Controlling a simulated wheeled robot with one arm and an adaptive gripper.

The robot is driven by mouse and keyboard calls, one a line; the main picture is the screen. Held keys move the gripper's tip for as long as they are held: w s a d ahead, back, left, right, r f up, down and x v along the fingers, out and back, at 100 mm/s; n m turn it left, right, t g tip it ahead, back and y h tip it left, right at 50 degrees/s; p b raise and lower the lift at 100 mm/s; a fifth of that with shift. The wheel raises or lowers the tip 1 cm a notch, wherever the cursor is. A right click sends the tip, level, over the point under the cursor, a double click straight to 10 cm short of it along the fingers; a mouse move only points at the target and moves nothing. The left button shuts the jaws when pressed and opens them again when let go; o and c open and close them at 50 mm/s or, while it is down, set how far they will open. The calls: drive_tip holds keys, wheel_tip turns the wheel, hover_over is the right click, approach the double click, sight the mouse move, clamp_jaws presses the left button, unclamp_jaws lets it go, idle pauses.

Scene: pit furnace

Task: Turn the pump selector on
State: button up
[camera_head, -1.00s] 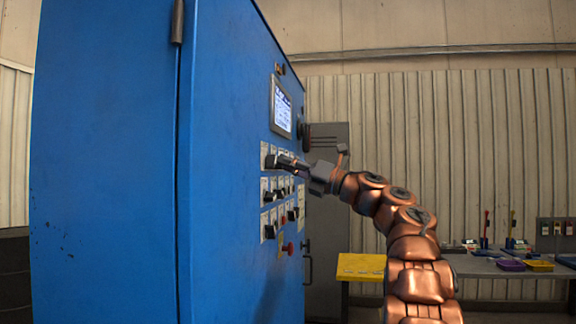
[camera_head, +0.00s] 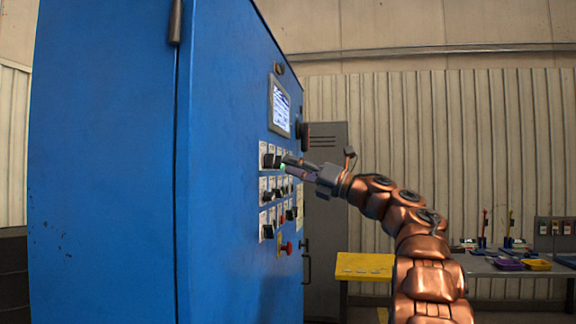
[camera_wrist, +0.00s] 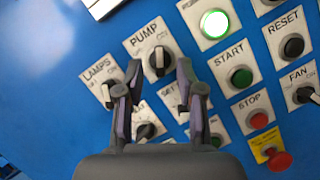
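The PUMP selector (camera_wrist: 158,62) is a black knob on a white plate in the wrist view. Its pale mark points roughly up in that picture, near the ON print. The knob also shows on the panel in the head view (camera_head: 269,160). My gripper (camera_wrist: 158,72) is open, with one finger on each side of the knob in the picture and nothing held. In the head view my gripper (camera_head: 300,166) stands a little off the panel. A round green lamp (camera_wrist: 215,23) beside the PUMP plate is lit.
The blue cabinet (camera_head: 110,160) bears LAMPS (camera_wrist: 108,92) and FAN (camera_wrist: 304,94) selectors, START (camera_wrist: 241,76), STOP (camera_wrist: 258,120) and RESET (camera_wrist: 292,46) buttons. A screen (camera_head: 281,107) is above. A yellow table (camera_head: 365,266) and a bench stand behind at right.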

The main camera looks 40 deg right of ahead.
drive_tip(key=v, duration=0.9)
drive_tip(key=shift+s+d+f, duration=0.15)
drive_tip(key=shift+s+f, duration=0.05)
drive_tip(key=shift+s, duration=0.1)
idle(0.5)
